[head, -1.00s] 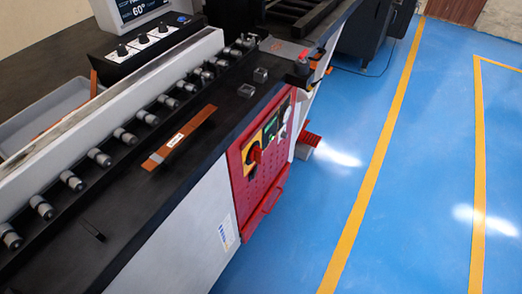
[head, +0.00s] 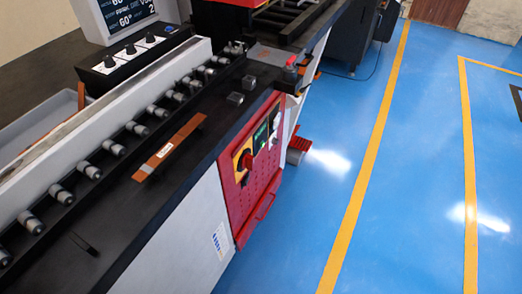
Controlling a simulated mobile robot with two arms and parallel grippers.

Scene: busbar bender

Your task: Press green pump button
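The red control panel (head: 248,196) is on the front side of the busbar bender (head: 180,215), in the middle of the head view. It carries a red rotary switch on a yellow plate (head: 243,162) and a small unit with a green face (head: 260,138). Small pale controls (head: 275,140) sit to the right of that unit. They are too small to tell which one is the green pump button. Neither of my grippers is in view.
A copper bar (head: 168,148) with a white label lies on the black machine top. A display (head: 125,14) and a knob box (head: 135,50) stand at the back left. A red foot pedal (head: 298,148) is on the floor. The blue floor (head: 415,150) at right is clear.

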